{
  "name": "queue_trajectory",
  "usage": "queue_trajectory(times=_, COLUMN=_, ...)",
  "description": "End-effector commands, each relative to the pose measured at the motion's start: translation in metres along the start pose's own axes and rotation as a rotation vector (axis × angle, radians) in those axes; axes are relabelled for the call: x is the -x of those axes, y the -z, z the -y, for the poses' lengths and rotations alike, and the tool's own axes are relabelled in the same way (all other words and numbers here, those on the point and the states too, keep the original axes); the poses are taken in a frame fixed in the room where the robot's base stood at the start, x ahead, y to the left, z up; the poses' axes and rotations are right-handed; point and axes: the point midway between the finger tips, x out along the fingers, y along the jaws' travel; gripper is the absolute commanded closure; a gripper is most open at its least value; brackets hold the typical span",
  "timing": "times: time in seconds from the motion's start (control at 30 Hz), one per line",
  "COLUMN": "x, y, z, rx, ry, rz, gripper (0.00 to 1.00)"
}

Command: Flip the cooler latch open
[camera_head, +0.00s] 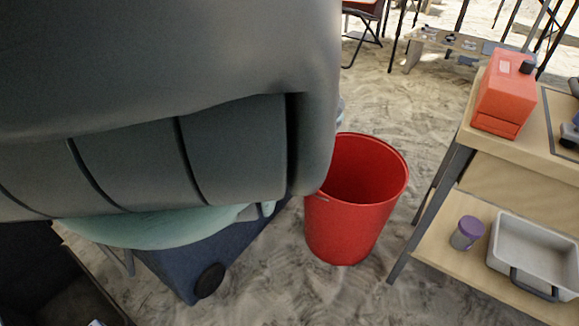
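A dark blue box with a black round wheel (209,281) stands on the sandy ground at lower left, and it looks like the cooler (225,250). A pale teal part (150,230), perhaps its lid, shows just above the blue body. A large grey part of my own arm fills the upper left and hides most of the cooler. I cannot make out the latch, or whether the lid is open or shut. My gripper is not in view.
A red bucket (345,225) stands close to the right of the cooler. Further right, a wooden shelf table (520,150) holds an orange-red box (504,93), a purple-lidded jar (467,233) and a grey tray (520,250). Dark containers (40,280) lie at lower left.

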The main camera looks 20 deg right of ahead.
Motion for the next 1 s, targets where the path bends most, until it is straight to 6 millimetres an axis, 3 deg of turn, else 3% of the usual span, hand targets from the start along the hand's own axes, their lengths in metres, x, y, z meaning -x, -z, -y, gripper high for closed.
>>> queue_trajectory(times=0.03, x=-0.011, y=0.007, z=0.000, rx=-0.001, ry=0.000, rz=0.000, gripper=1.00)
queue_trajectory(times=0.1, x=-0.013, y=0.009, z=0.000, rx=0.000, ry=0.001, rz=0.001, gripper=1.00)
queue_trajectory(times=1.0, x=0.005, y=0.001, z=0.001, rx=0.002, ry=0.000, rz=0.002, gripper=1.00)
